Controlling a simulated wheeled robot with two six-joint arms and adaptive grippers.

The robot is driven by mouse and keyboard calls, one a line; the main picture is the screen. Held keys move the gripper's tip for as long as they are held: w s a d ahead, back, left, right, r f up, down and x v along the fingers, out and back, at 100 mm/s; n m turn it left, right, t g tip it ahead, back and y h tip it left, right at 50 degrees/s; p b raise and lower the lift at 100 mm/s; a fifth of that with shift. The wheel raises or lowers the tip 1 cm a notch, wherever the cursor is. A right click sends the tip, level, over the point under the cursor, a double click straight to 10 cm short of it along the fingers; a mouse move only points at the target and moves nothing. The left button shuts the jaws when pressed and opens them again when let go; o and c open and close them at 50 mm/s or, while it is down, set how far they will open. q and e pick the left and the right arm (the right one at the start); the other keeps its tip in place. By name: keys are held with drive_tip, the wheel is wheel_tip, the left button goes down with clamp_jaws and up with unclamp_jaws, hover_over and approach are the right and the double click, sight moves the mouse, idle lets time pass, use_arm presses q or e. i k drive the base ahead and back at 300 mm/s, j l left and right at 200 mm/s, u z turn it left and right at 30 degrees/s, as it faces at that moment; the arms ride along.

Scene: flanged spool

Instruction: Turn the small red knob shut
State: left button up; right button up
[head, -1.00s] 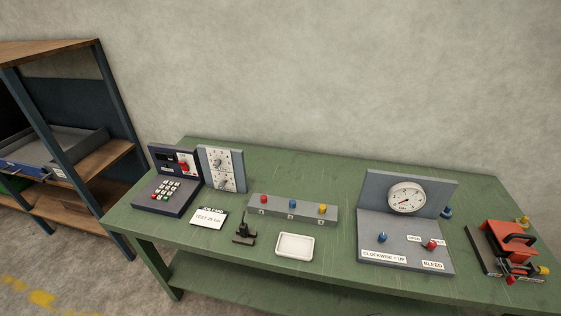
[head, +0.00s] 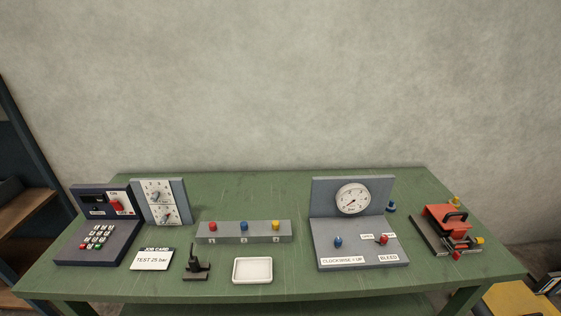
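The small red knob (head: 382,239) sits on the right side of the grey gauge panel's base (head: 340,254), in the head view. Labels "OPEN" and another small one flank it, and a "BLEED" label lies in front. A blue knob (head: 338,242) sits to its left, behind a label reading "CLOCKWISE = UP". A round white dial gauge (head: 353,199) is on the panel's upright back; its reading is too small to tell. Neither of my grippers is in view.
On the green bench (head: 285,187) stand a keypad box (head: 102,241), a two-dial panel (head: 160,204), a job card (head: 151,259) reading "TEST 25 bar", a three-knob block (head: 243,232), a white tray (head: 252,270), a black stand (head: 196,266) and a red device (head: 446,220).

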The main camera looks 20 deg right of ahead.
sight(384, 238)
drive_tip(key=j+z, duration=0.1)
drive_tip(key=z, duration=1.35)
drive_tip(key=k+l, duration=0.05)
